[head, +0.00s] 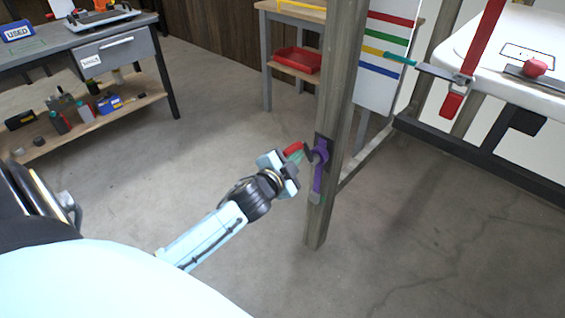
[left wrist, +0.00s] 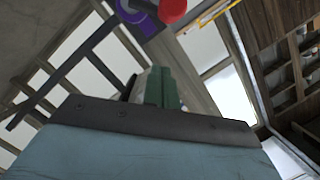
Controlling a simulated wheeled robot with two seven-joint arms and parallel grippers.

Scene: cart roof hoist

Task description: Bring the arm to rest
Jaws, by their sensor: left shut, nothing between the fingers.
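My left gripper (head: 297,158), with green fingertips, is shut and empty in front of the wooden post. In the left wrist view its fingertips (left wrist: 162,88) are together with nothing between them. A purple crank (head: 320,165) with a red handle (head: 293,148) is mounted on the post. The handle appears just above the fingertips in the head view. In the left wrist view the red handle (left wrist: 172,9) and the purple part (left wrist: 142,20) are beyond the fingertips, with a visible gap. My right gripper is not in view.
The wooden post (head: 335,110) stands close beyond my left gripper. A white roof panel (head: 495,50) with a red clamp (head: 465,75) is at the right above a dark frame (head: 480,160). A grey workbench (head: 85,35) stands at the left. The concrete floor between is clear.

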